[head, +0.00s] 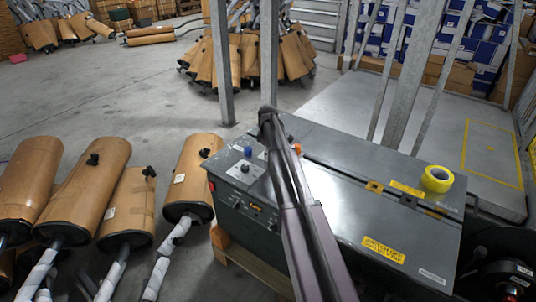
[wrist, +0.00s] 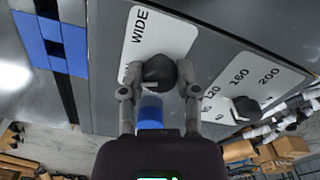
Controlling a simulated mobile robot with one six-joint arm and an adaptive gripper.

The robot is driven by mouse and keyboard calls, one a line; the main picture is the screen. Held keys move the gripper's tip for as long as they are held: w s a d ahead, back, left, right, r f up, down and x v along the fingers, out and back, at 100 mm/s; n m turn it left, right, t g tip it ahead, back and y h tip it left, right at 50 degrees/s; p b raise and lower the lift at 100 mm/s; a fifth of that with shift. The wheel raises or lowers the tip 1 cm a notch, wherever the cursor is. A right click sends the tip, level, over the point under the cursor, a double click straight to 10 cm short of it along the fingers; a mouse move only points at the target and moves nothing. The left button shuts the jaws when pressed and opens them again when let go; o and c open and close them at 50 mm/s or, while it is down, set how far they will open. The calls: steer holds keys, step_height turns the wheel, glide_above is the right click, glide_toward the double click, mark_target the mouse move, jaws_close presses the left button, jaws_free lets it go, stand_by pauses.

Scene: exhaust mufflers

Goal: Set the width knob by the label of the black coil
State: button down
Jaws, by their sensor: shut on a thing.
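My gripper (wrist: 159,80) is shut on a black knob (wrist: 160,69), one finger on each side. The knob sits on a white plate (wrist: 147,33) marked WIDE; the fingers and knob cover other markings. A second black knob (wrist: 246,107) sits beside it on a white plate with 120, 160 and 200. I cannot tell the held knob's pointer direction. In the head view, my arm reaches over the grey machine (head: 330,175) and the gripper cannot be made out. The black coil (head: 490,270) is at the lower right edge, with small white labels too small to read.
A blue part (wrist: 151,112) shows between the fingers. A roll of yellow tape (head: 436,179) stands on the machine top. Metal posts (head: 221,65) rise behind the machine. The floor (head: 110,90) is open at the back left.

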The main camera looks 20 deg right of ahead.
steer(key=m, duration=0.6)
steer(key=shift+m, duration=0.3)
steer(key=m, duration=0.6)
steer(key=shift+m, duration=0.4)
steer(key=shift+c, duration=1.7)
jaws_free()
